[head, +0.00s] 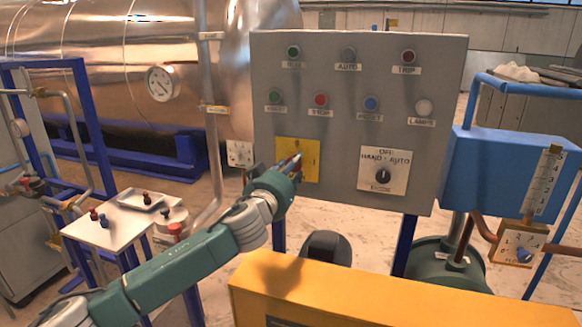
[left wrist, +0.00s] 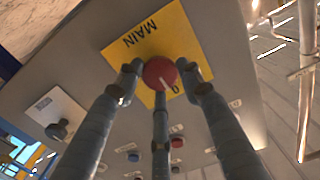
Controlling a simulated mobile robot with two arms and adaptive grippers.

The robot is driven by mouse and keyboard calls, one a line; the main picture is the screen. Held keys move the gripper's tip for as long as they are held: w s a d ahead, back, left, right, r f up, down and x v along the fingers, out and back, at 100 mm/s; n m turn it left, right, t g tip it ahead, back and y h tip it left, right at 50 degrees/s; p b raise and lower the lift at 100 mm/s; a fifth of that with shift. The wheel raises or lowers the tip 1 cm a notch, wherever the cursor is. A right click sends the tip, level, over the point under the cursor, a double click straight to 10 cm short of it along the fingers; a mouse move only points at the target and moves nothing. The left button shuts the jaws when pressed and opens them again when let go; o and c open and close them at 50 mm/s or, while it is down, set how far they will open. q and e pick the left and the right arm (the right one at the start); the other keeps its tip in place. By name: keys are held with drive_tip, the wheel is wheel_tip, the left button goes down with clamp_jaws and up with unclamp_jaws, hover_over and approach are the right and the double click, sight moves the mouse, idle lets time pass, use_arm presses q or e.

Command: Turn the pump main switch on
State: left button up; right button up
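The main switch is a red knob (left wrist: 160,73) on a yellow plate (left wrist: 178,32) marked MAIN. The plate (head: 311,150) shows at the lower left of the grey control panel in the head view. The knob's white line points toward the 0 mark in the left wrist view. My left gripper (head: 289,164) is at the plate. In the left wrist view its three fingers (left wrist: 160,90) close around the knob, two at its sides and one below, with their tips against it. The fingers hide part of the plate. My right gripper is not in view.
The grey panel (head: 340,100) also carries several buttons and a HAND/AUTO selector (head: 382,174) to the right. A blue box (head: 490,165) with a gauge stands right of it. A small white table (head: 125,225) stands left. A yellow body (head: 400,297) is in front.

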use_arm(q)
drive_tip(key=shift+r, duration=0.1)
drive_tip(key=c, duration=0.3)
drive_tip(key=shift+a, duration=0.1)
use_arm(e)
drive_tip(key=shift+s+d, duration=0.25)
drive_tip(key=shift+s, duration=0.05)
